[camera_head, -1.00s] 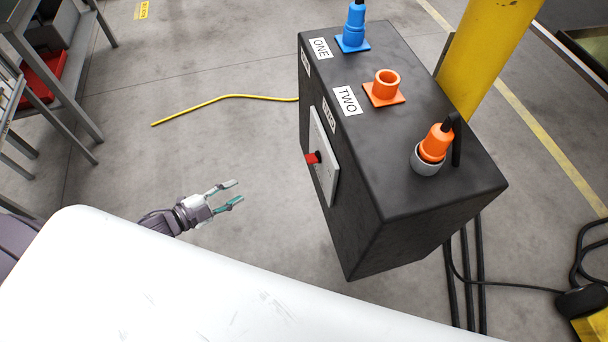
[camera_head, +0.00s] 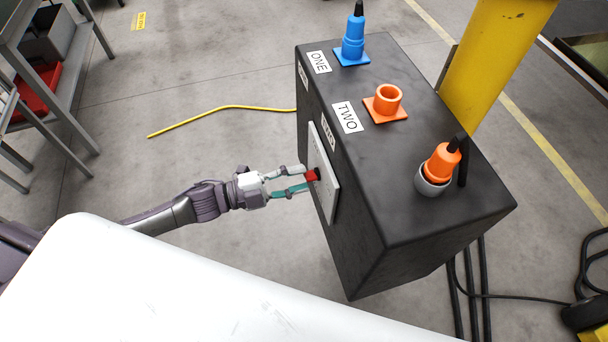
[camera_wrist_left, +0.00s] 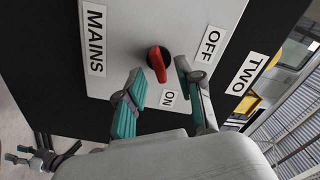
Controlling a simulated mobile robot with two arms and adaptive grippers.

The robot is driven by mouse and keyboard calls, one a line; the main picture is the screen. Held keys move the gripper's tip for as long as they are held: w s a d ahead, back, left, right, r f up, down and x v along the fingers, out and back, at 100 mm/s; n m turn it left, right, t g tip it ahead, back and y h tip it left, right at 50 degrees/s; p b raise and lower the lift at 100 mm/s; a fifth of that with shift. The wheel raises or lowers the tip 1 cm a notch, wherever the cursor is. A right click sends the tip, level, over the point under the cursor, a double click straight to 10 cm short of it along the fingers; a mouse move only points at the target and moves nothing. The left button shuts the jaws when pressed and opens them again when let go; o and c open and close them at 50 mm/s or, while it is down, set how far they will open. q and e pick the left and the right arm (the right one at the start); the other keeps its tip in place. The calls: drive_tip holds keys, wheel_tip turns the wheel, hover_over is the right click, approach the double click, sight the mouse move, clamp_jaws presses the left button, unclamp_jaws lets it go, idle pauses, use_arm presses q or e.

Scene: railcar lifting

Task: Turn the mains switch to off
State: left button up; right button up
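The red mains switch (camera_head: 312,175) sits on a light panel (camera_head: 325,190) on the side of the black box (camera_head: 400,140). In the left wrist view the red switch handle (camera_wrist_left: 158,65) has its lower end toward the ON label (camera_wrist_left: 168,98); the OFF label (camera_wrist_left: 211,43) is at upper right and MAINS (camera_wrist_left: 95,40) at left. My left gripper (camera_head: 304,179) is at the switch, open, one finger on each side of the handle. A gap shows between the handle and the left-hand finger in the wrist view. My right gripper (camera_wrist_left: 17,153) seems to show small at lower left there.
A blue plug (camera_head: 353,38), an empty orange socket (camera_head: 387,100) and an orange plug (camera_head: 441,163) are on top of the box. A yellow post (camera_head: 490,60) stands behind it. A yellow cable (camera_head: 225,107) lies on the floor. A shelf (camera_head: 70,80) stands at far left.

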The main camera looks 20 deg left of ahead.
use_arm(q)
drive_tip(key=shift+x, duration=0.95)
clamp_jaws()
drive_tip(key=shift+w+a+n+p, duration=0.1)
drive_tip(key=shift+n+p, duration=1.1)
drive_tip(key=shift+n, duration=1.8)
drive_tip(key=shift+w+n+p, duration=0.1)
drive_tip(key=shift+n+p, duration=1.05)
drive_tip(key=shift+n, duration=1.85)
